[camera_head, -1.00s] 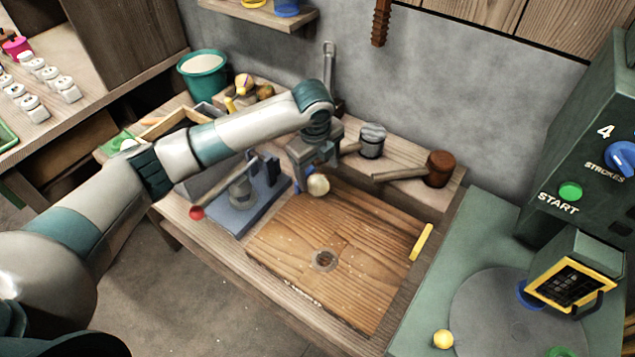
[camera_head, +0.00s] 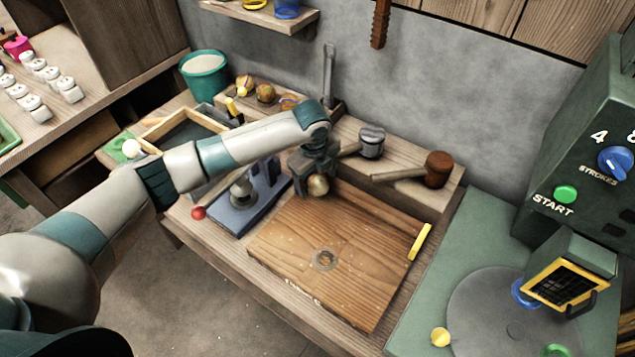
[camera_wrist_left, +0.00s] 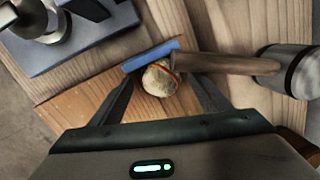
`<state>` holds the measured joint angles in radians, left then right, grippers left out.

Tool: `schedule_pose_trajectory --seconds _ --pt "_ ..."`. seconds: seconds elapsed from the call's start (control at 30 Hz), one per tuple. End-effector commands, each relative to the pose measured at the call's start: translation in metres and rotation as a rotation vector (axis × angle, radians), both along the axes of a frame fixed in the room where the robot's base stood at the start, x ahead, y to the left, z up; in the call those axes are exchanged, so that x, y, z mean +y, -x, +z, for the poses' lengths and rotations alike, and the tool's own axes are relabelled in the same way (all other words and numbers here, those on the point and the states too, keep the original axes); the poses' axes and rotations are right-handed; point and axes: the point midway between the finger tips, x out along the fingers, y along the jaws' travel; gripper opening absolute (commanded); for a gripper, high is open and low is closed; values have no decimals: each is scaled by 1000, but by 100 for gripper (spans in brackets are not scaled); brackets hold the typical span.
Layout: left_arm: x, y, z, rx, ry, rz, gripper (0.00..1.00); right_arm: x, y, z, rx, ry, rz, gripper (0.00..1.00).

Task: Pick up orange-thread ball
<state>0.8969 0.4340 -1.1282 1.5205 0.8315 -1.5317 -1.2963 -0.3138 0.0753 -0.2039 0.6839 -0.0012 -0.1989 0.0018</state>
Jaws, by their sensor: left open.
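A small tan ball (camera_wrist_left: 159,79) with a red-orange band shows in the left wrist view. It also shows in the head view (camera_head: 318,186), at the back edge of the wooden board (camera_head: 345,265). My left gripper (camera_wrist_left: 162,92) is open, with its dark fingers on either side of the ball; I cannot tell whether they touch it. In the head view my left gripper (camera_head: 316,178) is right over the ball and partly hides it. A blue bar (camera_wrist_left: 150,54) lies just beyond the ball in the wrist view. My right gripper is not in view.
A mallet with a grey head (camera_head: 371,142) and a brown mallet (camera_head: 438,170) lie behind the board. A blue-based device (camera_head: 238,215) with a red knob stands left. Several balls (camera_head: 265,93) sit at the back.

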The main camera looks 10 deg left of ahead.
Motion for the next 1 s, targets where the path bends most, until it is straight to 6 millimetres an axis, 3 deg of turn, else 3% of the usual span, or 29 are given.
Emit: schedule_pose_trajectory --seconds 0.2,0.57,0.6,0.8,1.0 --pt "0 -2 -8 -3 0 0 71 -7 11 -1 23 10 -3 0" --pt "0 -2 -8 -3 0 0 71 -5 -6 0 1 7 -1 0" --pt "0 -2 -8 -3 0 0 68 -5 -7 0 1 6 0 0" --pt "0 -2 -8 -2 -1 0 24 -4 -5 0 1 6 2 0" --pt "0 -2 -7 -3 0 0 24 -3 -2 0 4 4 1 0"
